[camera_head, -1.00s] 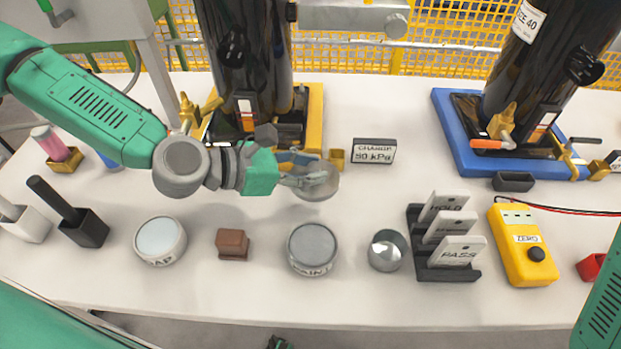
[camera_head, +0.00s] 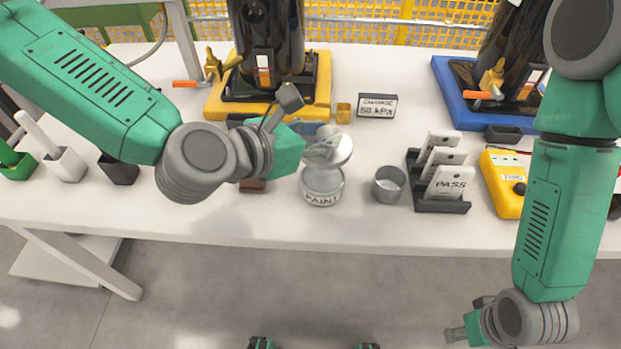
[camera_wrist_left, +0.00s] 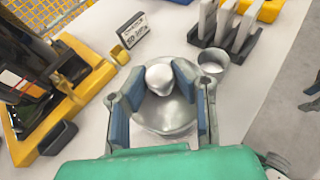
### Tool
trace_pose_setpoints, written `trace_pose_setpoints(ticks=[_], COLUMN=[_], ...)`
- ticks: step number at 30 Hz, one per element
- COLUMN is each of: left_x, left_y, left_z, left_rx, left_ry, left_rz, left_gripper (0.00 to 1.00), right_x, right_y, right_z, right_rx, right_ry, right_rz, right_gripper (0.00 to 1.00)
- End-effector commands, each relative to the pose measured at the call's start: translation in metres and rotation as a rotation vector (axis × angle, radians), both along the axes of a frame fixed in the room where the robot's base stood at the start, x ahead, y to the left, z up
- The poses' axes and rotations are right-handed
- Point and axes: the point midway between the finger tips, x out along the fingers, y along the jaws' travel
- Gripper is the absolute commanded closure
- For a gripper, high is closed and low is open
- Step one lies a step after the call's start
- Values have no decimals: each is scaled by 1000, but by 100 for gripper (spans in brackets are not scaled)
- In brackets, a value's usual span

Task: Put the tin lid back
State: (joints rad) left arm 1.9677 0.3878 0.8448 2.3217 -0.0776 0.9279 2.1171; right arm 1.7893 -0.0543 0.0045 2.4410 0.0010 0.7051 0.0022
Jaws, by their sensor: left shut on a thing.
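The open paint tin (camera_head: 322,188), labelled PAINT, stands upright on the white table with its mouth up. My left gripper (camera_head: 308,150) is shut on the round silver lid (camera_head: 338,152), just above and behind the tin's mouth in the head view. The lid looks tilted and apart from the tin. In the left wrist view, the fingers (camera_wrist_left: 160,95) flank the pale knob on the lid (camera_wrist_left: 165,118), which hides the tin. My right gripper (camera_head: 456,334) hangs low at the right, in front of the table, and its fingers are too small to read.
A small metal cup (camera_head: 389,186) stands right of the tin, beside a black rack (camera_head: 443,206) of cards. A brown block (camera_head: 252,186) is partly hidden by my left arm. Behind are the yellow pump base (camera_head: 222,108) and a kPa sign (camera_head: 377,105). The table's front edge is close.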

Motion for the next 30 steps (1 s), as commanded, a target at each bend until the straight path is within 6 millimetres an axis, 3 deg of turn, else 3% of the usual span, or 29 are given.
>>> trace_pose_setpoints(ticks=[1, 8, 16, 28, 29, 30], left_x=[0, -1, -1, -1, -1, -1], left_y=[0, -1, -1, 0, -1, -1], left_z=[-12, -31, -72, -79, -78, -77], left_rx=[2, 2, 3, 1, 1, 2], left_ry=[1, -2, -2, -1, -1, -2], left_rz=[0, 0, 0, 0, -1, -1], left_gripper=[100, 100, 100, 100, 67, 57], right_x=[0, 0, 0, 0, 0, 0], right_y=[0, 0, 0, 0, 0, 0], right_z=[-5, -10, -22, -24, -24, -23], right_rx=[0, 0, 0, 0, 0, 0], right_ry=[0, -1, 0, 0, 0, 0], right_rz=[0, 0, 0, 0, 0, 0], right_gripper=[60, 60, 60, 60, 60, 60])
